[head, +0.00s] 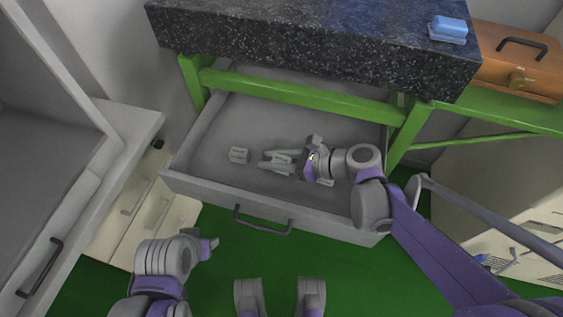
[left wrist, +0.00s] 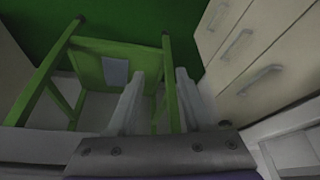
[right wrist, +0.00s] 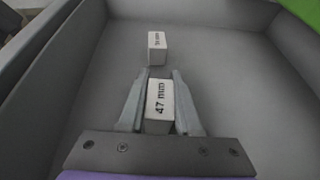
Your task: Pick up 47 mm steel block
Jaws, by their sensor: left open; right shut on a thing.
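The 47 mm steel block (right wrist: 160,103) is a pale block with "47 mm" printed on its top. It lies between the fingers of my right gripper (right wrist: 157,88), which is shut on it inside the open drawer. In the head view the block (head: 281,158) shows between the fingers of my right gripper (head: 272,160). A second pale block (right wrist: 157,48) with a printed label lies farther off in the drawer; it also shows in the head view (head: 239,155), left of the gripper. My left gripper (left wrist: 157,95) is open and empty, away from the drawer.
The grey drawer (head: 205,152) is pulled out under a dark speckled worktop (head: 300,35) on a green frame (head: 290,88). Its walls surround my right gripper. A blue-topped object (head: 448,28) and an orange case (head: 505,65) stand at the right.

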